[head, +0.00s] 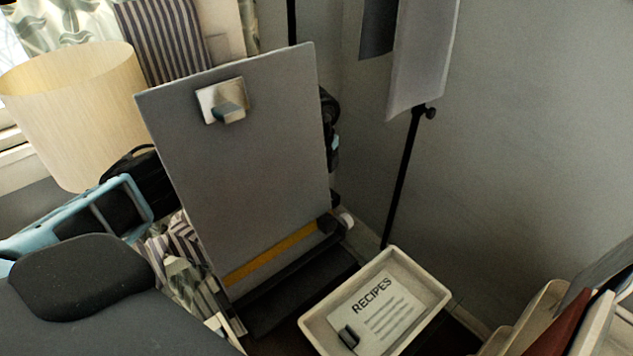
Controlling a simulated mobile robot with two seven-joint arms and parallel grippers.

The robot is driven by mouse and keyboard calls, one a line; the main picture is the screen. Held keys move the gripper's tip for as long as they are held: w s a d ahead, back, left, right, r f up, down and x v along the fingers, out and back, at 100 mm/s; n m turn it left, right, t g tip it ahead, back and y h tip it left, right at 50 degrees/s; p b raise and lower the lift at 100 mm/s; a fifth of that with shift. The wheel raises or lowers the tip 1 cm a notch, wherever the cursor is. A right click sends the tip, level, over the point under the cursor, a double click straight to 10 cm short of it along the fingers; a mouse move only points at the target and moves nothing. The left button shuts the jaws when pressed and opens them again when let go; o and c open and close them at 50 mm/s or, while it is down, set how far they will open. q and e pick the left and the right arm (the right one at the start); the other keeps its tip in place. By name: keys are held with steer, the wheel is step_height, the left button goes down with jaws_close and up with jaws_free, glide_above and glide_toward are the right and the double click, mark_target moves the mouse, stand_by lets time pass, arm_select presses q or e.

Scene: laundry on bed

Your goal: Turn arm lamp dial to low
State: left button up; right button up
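A wide cream lampshade (75,110) stands at the upper left. I cannot tell whether it belongs to the arm lamp. A tilted grey panel (245,180) fills the middle and carries a small square metal plate with a stubby knob (228,112). I cannot tell whether this knob is the lamp dial, and no setting marks are readable. A light-blue and black arm part, likely mine, comes in from the left and passes toward the panel. Black parts with a bit of light blue show past the panel's right edge. No fingertips are distinguishable. My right gripper is not in view.
A pale tray (438,291) holding a RECIPES card (376,312) lies at the bottom centre. A thin black stand (403,175) rises behind it. Books or folders (560,325) stand at the lower right. A grey wall (540,130) closes off the right.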

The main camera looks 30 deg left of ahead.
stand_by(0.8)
arm_select(q)
steer(key=o, duration=1)
steer(key=shift+c, duration=0.2)
steer(key=shift+r, duration=0.1)
steer(key=shift+s+r, duration=0.1)
steer(key=shift+r, duration=3.7)
